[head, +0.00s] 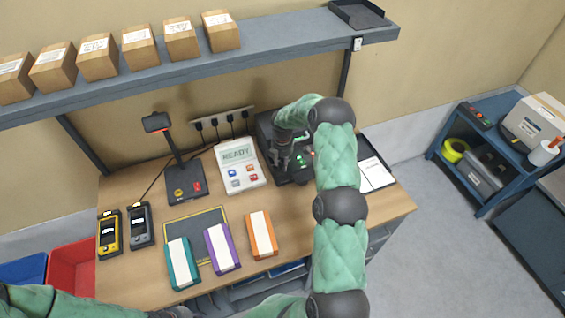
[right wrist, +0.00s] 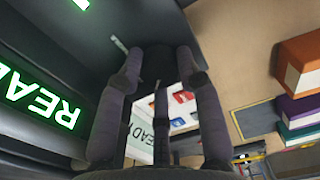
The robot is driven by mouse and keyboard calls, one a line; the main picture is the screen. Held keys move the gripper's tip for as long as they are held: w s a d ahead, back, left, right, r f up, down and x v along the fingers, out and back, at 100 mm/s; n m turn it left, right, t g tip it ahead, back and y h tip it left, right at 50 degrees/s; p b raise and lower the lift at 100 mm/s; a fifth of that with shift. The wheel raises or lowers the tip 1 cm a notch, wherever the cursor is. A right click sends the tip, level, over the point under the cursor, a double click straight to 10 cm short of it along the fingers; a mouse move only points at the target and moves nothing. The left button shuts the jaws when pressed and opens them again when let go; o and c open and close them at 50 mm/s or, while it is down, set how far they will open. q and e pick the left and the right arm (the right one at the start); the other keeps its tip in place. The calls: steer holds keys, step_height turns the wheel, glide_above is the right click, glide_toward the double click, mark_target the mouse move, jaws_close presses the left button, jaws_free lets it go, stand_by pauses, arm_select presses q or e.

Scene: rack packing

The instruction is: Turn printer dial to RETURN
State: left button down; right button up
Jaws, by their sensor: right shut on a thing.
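The black printer (head: 266,130) stands at the back right of the workbench. My right gripper (head: 281,160) reaches down at its front. In the right wrist view, the fingers of my right gripper (right wrist: 160,72) are on either side of a dark knob-like part, the printer dial (right wrist: 157,62), and shut on it. The dial's pointer and the word it points to cannot be read. A lit green READY display (right wrist: 42,98) shows beside the fingers in that view. My left arm shows at the lower left of the head view, but its gripper is out of view.
A white keypad unit (head: 238,155) reading READY stands left of the printer. A scanner stand (head: 186,188), two handheld devices, and teal, purple and orange boxes (head: 261,234) are on the bench. A clipboard (head: 375,172) lies to the right. A shelf with cartons hangs above.

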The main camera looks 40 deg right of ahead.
steer(key=m+b, duration=0.3)
steer(key=shift+f+m, duration=0.1)
steer(key=shift+m, duration=0.3)
steer(key=m+b, duration=0.1)
steer(key=m, duration=0.2)
steer(key=shift+b, duration=0.3)
steer(key=shift+m+b, duration=0.4)
steer(key=shift+m, duration=0.5)
steer(key=shift+r, duration=0.2)
steer(key=o, duration=1.1)
steer(key=shift+o, duration=0.2)
step_height(320, 180, up, 12)
